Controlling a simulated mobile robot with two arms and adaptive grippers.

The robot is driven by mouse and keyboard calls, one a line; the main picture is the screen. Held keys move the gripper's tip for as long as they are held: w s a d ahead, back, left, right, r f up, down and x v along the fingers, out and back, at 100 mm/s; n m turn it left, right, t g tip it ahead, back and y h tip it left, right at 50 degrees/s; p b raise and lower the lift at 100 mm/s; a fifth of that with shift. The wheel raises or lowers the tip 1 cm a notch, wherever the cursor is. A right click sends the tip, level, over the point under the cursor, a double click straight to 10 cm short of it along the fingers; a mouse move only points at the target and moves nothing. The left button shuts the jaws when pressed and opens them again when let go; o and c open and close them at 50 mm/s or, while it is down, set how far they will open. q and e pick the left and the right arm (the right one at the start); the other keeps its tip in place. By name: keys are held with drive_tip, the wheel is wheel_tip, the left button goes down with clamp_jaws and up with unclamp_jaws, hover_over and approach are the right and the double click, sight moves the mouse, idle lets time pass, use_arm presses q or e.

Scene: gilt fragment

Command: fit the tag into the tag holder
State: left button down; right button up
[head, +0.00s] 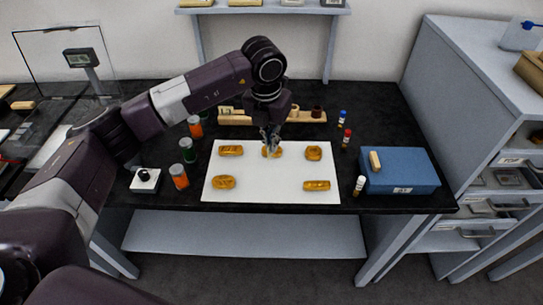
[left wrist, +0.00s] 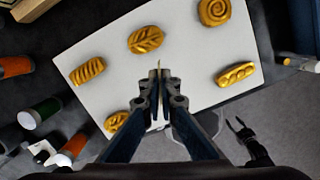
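My left gripper (head: 270,143) is over the far middle part of the white sheet, at the back middle gold piece. In the left wrist view its fingers (left wrist: 158,80) are close together, with a thin tan strip (left wrist: 159,65) edge-on between the tips; it looks like the tag. Its face is hidden.
Several gold pieces (head: 223,182) lie on the white sheet (head: 265,184). Orange and green jars (head: 179,177) stand left of it, small vials (head: 347,138) right. A wooden rack (head: 235,118) is behind. A grey drawer cabinet (head: 450,80) with labelled drawers stands at the right.

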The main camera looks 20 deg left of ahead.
use_arm(q)
wheel_tip(320, 180, up, 14)
drive_tip(key=b, duration=0.2)
drive_tip(key=s+f+m+g, duration=0.1)
drive_tip(key=s+f+m, duration=0.1)
drive_tip(key=s+m, duration=0.4)
drive_tip(key=s+a+f+m+g, duration=0.1)
drive_tip(key=s+f+m, duration=0.2)
drive_tip(key=m, duration=1.4)
drive_tip(key=s+f+m+g, duration=0.1)
drive_tip(key=s+f+m, duration=0.2)
drive_tip(key=s+m, duration=0.5)
drive_tip(key=m, duration=0.3)
drive_tip(key=shift+s+a+m+g, duration=0.3)
drive_tip(key=shift+s+a, duration=0.1)
